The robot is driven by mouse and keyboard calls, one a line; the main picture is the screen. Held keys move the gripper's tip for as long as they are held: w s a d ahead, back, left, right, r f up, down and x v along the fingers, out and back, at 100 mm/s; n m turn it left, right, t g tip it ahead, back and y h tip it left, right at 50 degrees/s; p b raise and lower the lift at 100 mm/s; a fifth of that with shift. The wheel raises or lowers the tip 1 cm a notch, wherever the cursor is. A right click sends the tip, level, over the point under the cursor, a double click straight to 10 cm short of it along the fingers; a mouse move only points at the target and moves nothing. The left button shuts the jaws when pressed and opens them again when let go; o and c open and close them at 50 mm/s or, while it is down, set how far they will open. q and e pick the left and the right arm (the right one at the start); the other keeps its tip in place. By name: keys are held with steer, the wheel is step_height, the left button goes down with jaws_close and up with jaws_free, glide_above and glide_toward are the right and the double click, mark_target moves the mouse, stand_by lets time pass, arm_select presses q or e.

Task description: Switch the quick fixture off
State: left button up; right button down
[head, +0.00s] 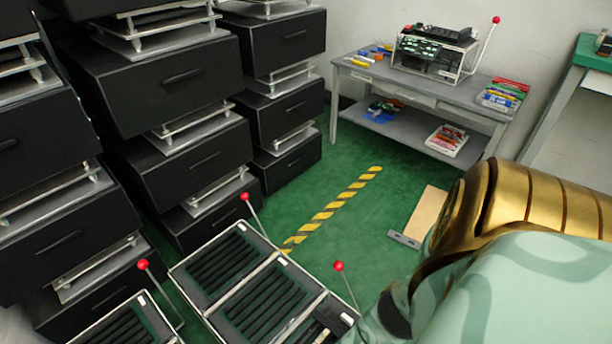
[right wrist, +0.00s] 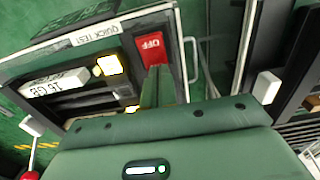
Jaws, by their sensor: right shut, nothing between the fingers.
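In the right wrist view, the quick fixture (right wrist: 80,65) is a framed box labelled "QUICK TEST". It holds a module marked "16 GB" (right wrist: 55,84) and has lit yellow patches. A red "OFF" plate (right wrist: 150,48) is at its side. My right gripper (right wrist: 158,74) is shut and empty, its fingers overlapping the lower edge of the plate; I cannot tell whether they touch it. The fixture's own lever cannot be made out for sure. In the head view my right arm comes in from the right, its gripper out of sight. My left gripper is not in view.
Framed fixtures (head: 265,290) with red-ball levers (head: 338,266) stand at the bottom of the head view. Black drawer cabinets (head: 180,80) line the left. A grey table (head: 420,85) with another lever fixture stands at the back. The green floor between is mostly clear.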

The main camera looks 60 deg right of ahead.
steer(key=shift+r, duration=0.1)
steer(key=shift+s+a+r+p, duration=0.15)
steer(key=shift+s+r+p, duration=0.15)
steer(key=shift+s, duration=0.2)
steer(key=shift+s+f, duration=0.1)
steer(key=shift+s, duration=0.1)
